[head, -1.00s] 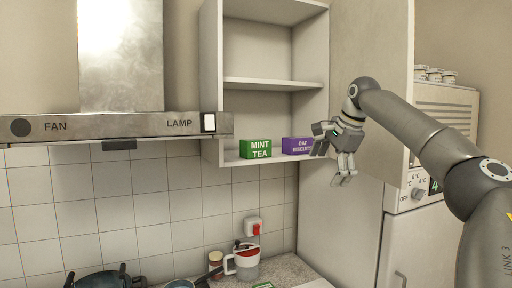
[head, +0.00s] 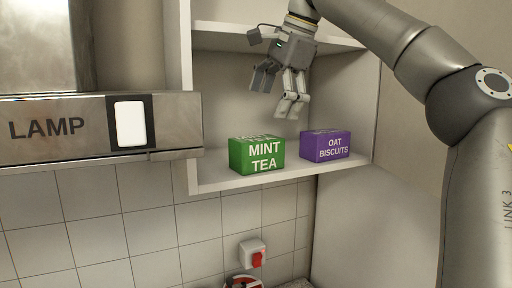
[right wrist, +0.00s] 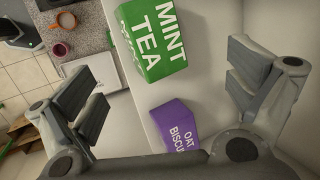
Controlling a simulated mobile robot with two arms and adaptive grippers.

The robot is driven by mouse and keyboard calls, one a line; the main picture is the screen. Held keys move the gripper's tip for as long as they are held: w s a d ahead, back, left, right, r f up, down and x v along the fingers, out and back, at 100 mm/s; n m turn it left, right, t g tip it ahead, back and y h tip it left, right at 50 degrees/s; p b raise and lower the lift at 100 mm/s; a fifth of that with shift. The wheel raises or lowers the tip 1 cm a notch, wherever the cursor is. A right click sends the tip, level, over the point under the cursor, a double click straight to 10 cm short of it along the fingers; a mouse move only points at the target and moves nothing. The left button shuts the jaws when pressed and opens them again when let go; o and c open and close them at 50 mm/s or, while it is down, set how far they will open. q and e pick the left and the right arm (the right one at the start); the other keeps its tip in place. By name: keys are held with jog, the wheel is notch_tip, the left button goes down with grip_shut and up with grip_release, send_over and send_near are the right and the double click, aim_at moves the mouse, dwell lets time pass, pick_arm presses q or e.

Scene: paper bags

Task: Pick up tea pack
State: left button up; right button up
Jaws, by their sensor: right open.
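The green mint tea pack (head: 257,155) stands on the bottom shelf of the open wall cupboard, at its left front. In the right wrist view the tea pack (right wrist: 152,40) lies beyond the fingers, at the top middle. My right gripper (head: 277,99) is open and empty. It hangs fingers down in the cupboard opening, above the tea pack and slightly to its right, apart from it. In the right wrist view its two fingers (right wrist: 168,93) are spread wide at left and right. My left gripper is not in view.
A purple oat biscuits box (head: 326,146) stands right of the tea pack, with a small gap. The middle shelf (head: 226,29) is close to my right wrist. The cooker hood (head: 60,130) lies left of the cupboard. A red switch (head: 256,257) is on the tiles below.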

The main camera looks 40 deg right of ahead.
aim_at(260, 139)
jog(key=f, duration=0.1)
jog(key=a+f, duration=0.1)
jog(key=f, duration=0.1)
jog(key=shift+w+a+f, duration=0.2)
jog(key=shift+w+f, duration=0.1)
jog(key=shift+f, duration=0.05)
jog(key=shift+w+d+f, duration=0.1)
jog(key=shift+w+f, duration=0.1)
jog(key=shift+f, duration=0.05)
jog(key=x, duration=0.2)
jog(key=p+x, duration=0.1)
jog(key=x, duration=0.1)
jog(key=shift+d, duration=0.4)
jog(key=shift+w+f, duration=0.2)
jog(key=shift+f, duration=0.4)
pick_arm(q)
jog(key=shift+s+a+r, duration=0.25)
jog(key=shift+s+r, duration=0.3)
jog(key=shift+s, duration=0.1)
pick_arm(e)
jog(key=shift+w+f, duration=0.1)
jog(key=shift+c, duration=0.3)
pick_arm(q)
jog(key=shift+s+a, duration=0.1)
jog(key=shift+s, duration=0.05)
pick_arm(e)
jog(key=c, duration=1.1)
